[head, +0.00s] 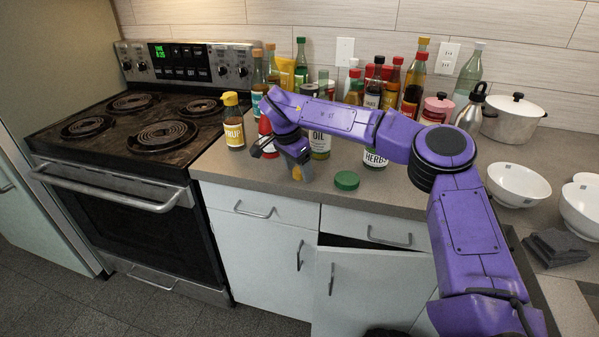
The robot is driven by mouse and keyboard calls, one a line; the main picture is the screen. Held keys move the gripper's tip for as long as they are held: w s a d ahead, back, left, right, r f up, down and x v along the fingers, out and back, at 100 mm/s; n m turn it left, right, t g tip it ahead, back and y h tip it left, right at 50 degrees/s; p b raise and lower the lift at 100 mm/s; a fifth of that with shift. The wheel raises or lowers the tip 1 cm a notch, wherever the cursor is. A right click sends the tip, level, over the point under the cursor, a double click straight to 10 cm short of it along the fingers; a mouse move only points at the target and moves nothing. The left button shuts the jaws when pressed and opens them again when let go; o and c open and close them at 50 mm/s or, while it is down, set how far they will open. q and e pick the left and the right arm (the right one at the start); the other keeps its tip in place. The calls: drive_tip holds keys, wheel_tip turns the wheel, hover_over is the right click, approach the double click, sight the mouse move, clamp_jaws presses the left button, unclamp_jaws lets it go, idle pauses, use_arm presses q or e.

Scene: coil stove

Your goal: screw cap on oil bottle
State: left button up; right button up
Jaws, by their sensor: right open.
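The oil bottle (320,147) stands upright on the counter, labelled OIL. My right forearm crosses in front of it and hides its upper part and mouth. A green cap (346,181) lies apart from it on the counter, to the right and closer to the front edge. My right gripper (278,161) is open, pointing down over the counter just left of the oil bottle, with nothing seen between its fingers. A red-topped bottle (265,127) is partly hidden behind it. My left gripper is not in view.
A syrup bottle (233,125) stands left of the gripper, and a herbs jar (375,158) stands right of the oil bottle. Several bottles crowd the back wall. The coil stove (150,125) is at left. White bowls (518,185) and a pot (513,120) are at right.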

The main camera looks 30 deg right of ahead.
sight(297, 170)
drive_tip(key=c, duration=1.1)
drive_tip(key=shift+r, duration=0.1)
wheel_tip(297, 170, up, 3)
drive_tip(key=shift+f, duration=0.1)
drive_tip(key=s+a+r+b, duration=0.1)
drive_tip(key=s+a+r, duration=0.7)
drive_tip(key=a+r, duration=0.2)
drive_tip(key=shift+s+a+b, duration=0.3)
drive_tip(key=shift+a+b, duration=0.05)
drive_tip(key=shift+a, duration=0.2)
